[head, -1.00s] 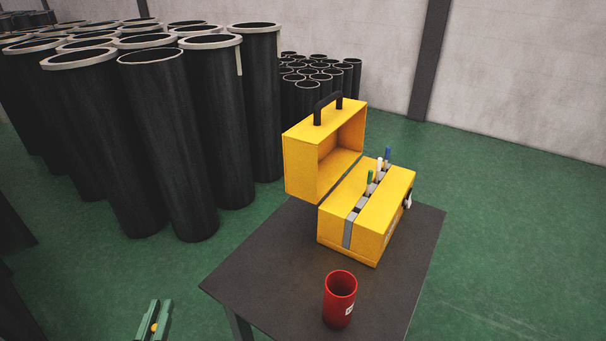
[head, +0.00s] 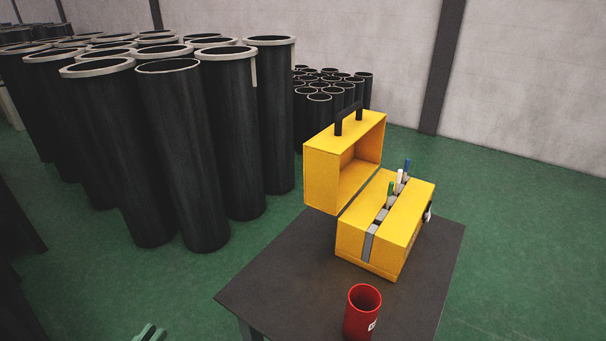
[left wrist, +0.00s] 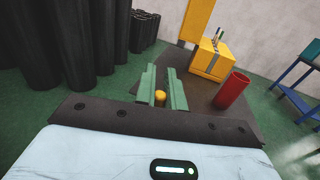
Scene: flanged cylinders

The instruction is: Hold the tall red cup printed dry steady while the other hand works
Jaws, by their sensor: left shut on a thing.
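The tall red cup (head: 361,318) stands upright on the dark table (head: 270,280), cut by the lower edge of the head view. A small white label shows on its side; its print is too small to read. It also shows in the left wrist view (left wrist: 232,90), right of my left gripper and apart from it. My left gripper (left wrist: 162,90) has green fingers closed on a small yellow-orange round-ended thing (left wrist: 160,97). In the head view only the tips of this gripper (head: 149,333) show at the bottom edge. My right gripper is in neither view.
An open yellow toolbox (head: 375,245) with several coloured sticks in its slot stands behind the cup. Black flanged cylinders (head: 180,150) crowd the left. A blue-framed stand (left wrist: 298,75) is at the right of the wrist view. The table's front left part is bare.

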